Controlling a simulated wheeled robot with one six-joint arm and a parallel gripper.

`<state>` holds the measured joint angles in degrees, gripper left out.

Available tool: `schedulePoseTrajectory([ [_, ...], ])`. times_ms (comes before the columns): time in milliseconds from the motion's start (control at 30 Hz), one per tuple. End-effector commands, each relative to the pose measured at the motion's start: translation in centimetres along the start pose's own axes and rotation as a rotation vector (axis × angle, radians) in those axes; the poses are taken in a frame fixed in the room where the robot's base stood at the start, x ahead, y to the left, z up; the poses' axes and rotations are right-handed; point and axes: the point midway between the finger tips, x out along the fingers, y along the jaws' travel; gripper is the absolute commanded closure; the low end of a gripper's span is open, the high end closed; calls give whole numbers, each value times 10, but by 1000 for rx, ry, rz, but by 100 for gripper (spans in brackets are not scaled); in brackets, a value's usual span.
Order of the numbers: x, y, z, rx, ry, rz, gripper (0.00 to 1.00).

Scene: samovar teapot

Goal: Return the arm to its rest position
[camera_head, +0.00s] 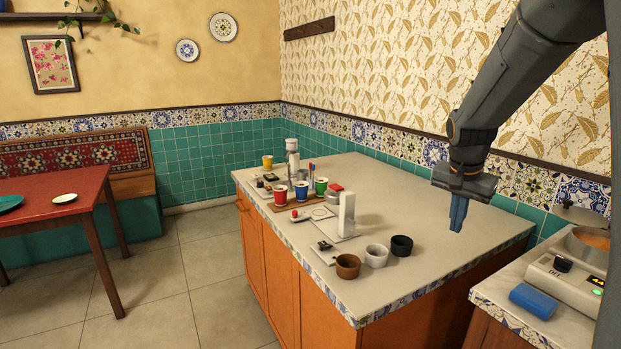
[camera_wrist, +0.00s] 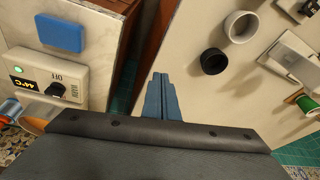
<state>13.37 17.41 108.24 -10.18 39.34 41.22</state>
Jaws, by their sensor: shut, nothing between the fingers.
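My gripper (camera_head: 458,213) hangs at the right in the head view, its blue fingers pointing down and shut with nothing between them. It is above the right part of the pale counter (camera_head: 420,215), close to the gap before the side counter. In the wrist view my gripper (camera_wrist: 161,82) shows its blue fingers together, over the gap between the two counters. My dark arm reaches in from the upper right of the head view.
Brown (camera_head: 348,265), white (camera_head: 376,255) and black (camera_head: 401,245) cups stand near the counter's front edge. Red, blue and green cups stand farther left. The side counter holds a heater with a dial (camera_head: 563,264) and a blue block (camera_head: 533,300). The counter's right part is clear.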

Motion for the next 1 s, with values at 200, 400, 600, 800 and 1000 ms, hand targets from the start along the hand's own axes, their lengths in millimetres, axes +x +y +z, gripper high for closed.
schedulePoseTrajectory([
  [200,2,19,155,-384,-140,-23,100],
  [400,2,58,264,-668,-237,-52,100],
  [600,2,83,313,-803,-283,-69,100],
  [800,2,87,318,-817,-289,-71,100],
  [1000,5,99,305,-770,-289,-63,100],
])
